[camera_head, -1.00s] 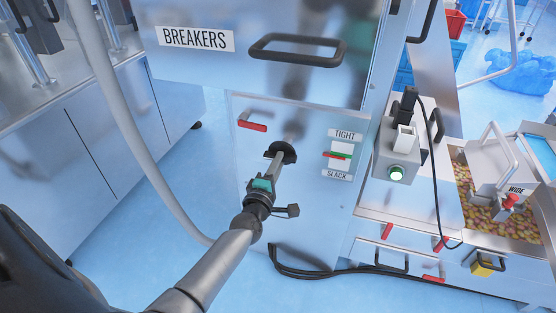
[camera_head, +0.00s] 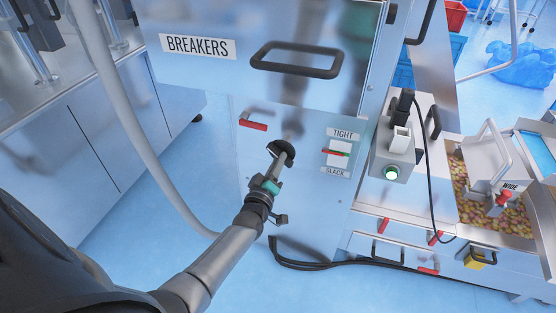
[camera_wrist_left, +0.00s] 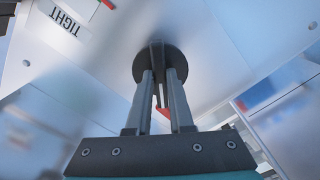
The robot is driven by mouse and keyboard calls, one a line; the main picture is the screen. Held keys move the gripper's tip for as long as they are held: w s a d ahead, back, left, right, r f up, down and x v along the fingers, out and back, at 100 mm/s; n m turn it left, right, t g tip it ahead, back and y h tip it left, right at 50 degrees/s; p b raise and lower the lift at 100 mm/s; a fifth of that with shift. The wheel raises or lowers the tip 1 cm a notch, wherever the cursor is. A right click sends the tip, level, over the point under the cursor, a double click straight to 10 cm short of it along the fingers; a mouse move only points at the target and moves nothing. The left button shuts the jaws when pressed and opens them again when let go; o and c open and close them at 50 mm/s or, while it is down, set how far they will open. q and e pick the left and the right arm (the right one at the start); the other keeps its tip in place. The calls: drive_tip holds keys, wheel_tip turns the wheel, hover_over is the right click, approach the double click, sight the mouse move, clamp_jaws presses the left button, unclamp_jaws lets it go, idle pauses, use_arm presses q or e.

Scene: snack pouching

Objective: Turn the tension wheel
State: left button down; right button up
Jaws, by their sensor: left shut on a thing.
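The tension wheel (camera_head: 282,149) is a dark round knob on the steel cabinet front, left of the TIGHT and SLACK labels. In the left wrist view the wheel (camera_wrist_left: 160,62) is a dark disc with a bar across it. My left gripper (camera_head: 277,160) reaches up to it from below. Its two fingers (camera_wrist_left: 160,80) are shut on the wheel's bar. The gauge (camera_head: 338,153) between the labels has a green band and a red pointer, which lies near the middle. My right gripper is in neither view.
A BREAKERS panel with a handle (camera_head: 297,60) overhangs above the wheel. A red lever (camera_head: 253,125) sits at upper left of it. A black cable (camera_head: 320,264) runs along the floor.

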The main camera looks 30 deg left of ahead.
use_arm(q)
drive_tip(key=shift+m, duration=0.3)
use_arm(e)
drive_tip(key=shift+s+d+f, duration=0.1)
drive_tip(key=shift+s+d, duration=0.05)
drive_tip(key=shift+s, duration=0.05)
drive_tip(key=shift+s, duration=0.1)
use_arm(q)
drive_tip(key=c, duration=0.8)
unclamp_jaws()
drive_tip(key=p+v, duration=0.4)
drive_tip(key=v, duration=1.1)
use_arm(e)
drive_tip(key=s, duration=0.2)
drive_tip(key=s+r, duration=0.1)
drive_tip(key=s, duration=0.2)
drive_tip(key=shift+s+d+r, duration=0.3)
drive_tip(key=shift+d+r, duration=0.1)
